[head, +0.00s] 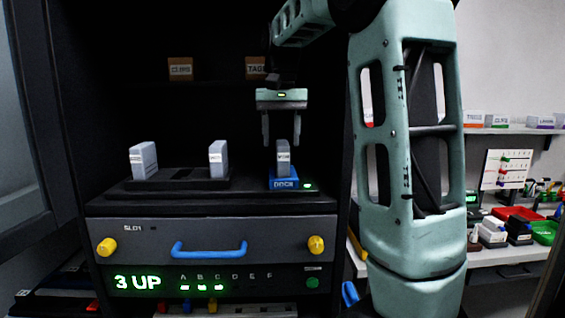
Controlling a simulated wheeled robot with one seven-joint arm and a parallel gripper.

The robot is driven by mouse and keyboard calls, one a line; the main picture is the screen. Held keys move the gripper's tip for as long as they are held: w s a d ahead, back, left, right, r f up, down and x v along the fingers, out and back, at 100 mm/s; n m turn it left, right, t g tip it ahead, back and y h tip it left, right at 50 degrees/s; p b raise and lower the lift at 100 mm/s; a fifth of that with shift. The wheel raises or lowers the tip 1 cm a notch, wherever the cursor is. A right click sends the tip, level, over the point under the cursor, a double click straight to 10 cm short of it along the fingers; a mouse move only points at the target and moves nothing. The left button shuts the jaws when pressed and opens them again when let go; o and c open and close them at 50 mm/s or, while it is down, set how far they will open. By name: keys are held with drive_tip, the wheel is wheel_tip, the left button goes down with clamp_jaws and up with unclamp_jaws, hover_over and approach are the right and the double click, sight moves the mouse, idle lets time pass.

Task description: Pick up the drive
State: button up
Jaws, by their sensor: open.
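A grey drive (283,157) stands upright in the blue dock (284,184), inside the dark cabinet. Two more grey drives, one at the left (143,160) and one near the middle (218,158), stand upright in a black rack (165,185). My gripper (281,138) points down right above the docked drive. Its jaws are open, with one finger on each side of the drive's upper part. Whether either finger touches the drive cannot be told from this view.
Below is a grey unit with a blue handle (209,249), yellow knobs and a green "3 UP" display (137,282). Boxes marked CLIPS (180,69) and TAGS (256,67) sit on a shelf behind. My arm fills the right side; a cluttered bench (500,258) lies beyond.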

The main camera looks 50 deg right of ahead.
sight(283, 159)
drive_tip(key=shift+s+d+f+p, duration=0.1)
drive_tip(key=shift+f+p, duration=0.1)
drive_tip(key=shift+f, duration=1.35)
drive_tip(key=shift+d+f+p, duration=0.1)
drive_tip(key=shift+f+p, duration=0.05)
drive_tip(key=shift+f, duration=1.4)
drive_tip(key=shift+c, duration=0.3)
clamp_jaws()
wheel_tip(283, 159, up, 10)
drive_tip(key=shift+f, duration=0.2)
drive_tip(key=shift+a+r+p, duration=0.1)
drive_tip(key=shift+r+p, duration=1.75)
drive_tip(key=shift+r, duration=0.25)
